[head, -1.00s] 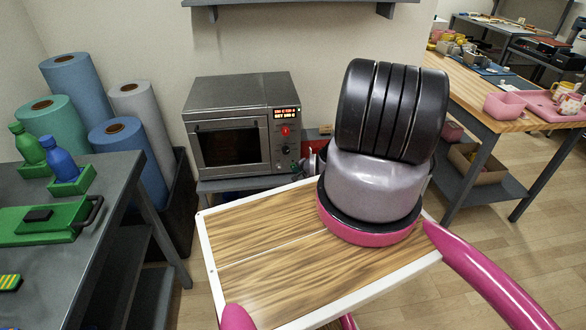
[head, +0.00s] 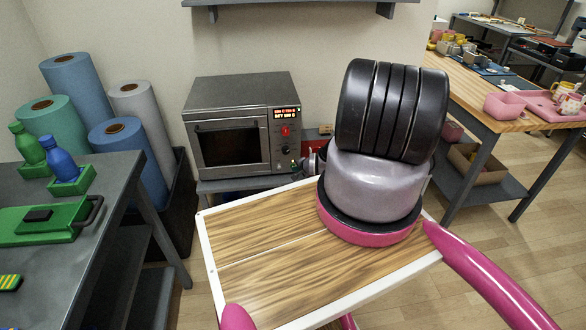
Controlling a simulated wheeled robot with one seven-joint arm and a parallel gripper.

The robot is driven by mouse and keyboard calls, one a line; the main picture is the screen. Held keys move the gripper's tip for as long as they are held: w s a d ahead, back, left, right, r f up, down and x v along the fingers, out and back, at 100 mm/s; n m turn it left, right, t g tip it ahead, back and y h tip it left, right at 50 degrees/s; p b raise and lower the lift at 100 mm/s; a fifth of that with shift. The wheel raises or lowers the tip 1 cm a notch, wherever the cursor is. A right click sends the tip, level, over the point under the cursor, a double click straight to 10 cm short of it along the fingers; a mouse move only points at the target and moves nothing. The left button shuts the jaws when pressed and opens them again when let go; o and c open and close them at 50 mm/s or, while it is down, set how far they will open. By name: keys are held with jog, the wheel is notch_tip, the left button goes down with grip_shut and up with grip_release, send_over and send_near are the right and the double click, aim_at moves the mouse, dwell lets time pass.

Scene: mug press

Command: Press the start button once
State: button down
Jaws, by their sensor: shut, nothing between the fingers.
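The grey press oven (head: 230,135) stands against the wall, with its controls on the right side of its front. A lit display (head: 285,113) is at the top, a red control (head: 285,131) below it and a dark knob (head: 286,150) lower. A small green start button (head: 294,165) seems to sit at the bottom of this panel, too small to see clearly. My gripper (head: 304,162) shows as a small grey shape just right of the panel's lower end, mostly hidden behind my arm. It is shut and empty. Whether it touches the button I cannot tell.
The oven rests on a grey stand (head: 235,183). Rolls (head: 130,145) stand to its left. A grey table (head: 60,200) with green items is at left. A wooden workbench (head: 480,95) is at right. A shelf (head: 300,3) hangs above the oven.

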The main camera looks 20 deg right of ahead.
jog(key=shift+s+a, duration=0.2)
jog(key=shift+s, duration=0.6)
jog(key=s, duration=0.2)
jog(key=s+a, duration=0.1)
jog(key=s, duration=0.1)
jog(key=shift+s+a, duration=0.2)
jog(key=shift+s, duration=0.2)
dwell(0.5)
